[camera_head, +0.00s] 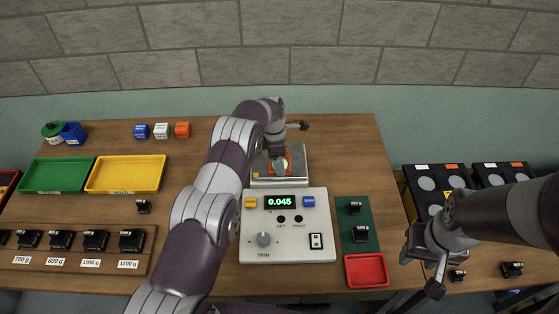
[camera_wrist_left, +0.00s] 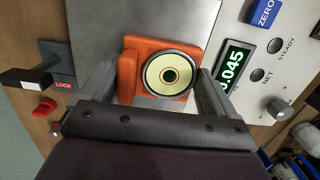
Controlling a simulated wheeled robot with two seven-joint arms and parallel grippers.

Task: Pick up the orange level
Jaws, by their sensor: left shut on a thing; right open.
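The orange level (camera_head: 288,158) is a small square block with a round pale-green vial, on the metal plate of the scale (camera_head: 297,179). In the left wrist view the level (camera_wrist_left: 131,60) lies between the two fingers of my left gripper (camera_wrist_left: 157,88), which is shut on it. Whether it touches the plate is hard to tell. In the head view my left wrist hides part of the level. My right gripper (camera_head: 420,272) is open and empty, at the right beyond the red tray.
The scale's control panel (camera_head: 288,250) reads 0.045. A red tray (camera_head: 367,284) and a green mat (camera_head: 345,210) lie right of it. A green tray (camera_head: 57,160), a yellow tray (camera_head: 110,188) and a rack of black weights (camera_head: 28,254) are at left. A LOCK lever (camera_wrist_left: 35,76) stands beside the plate.

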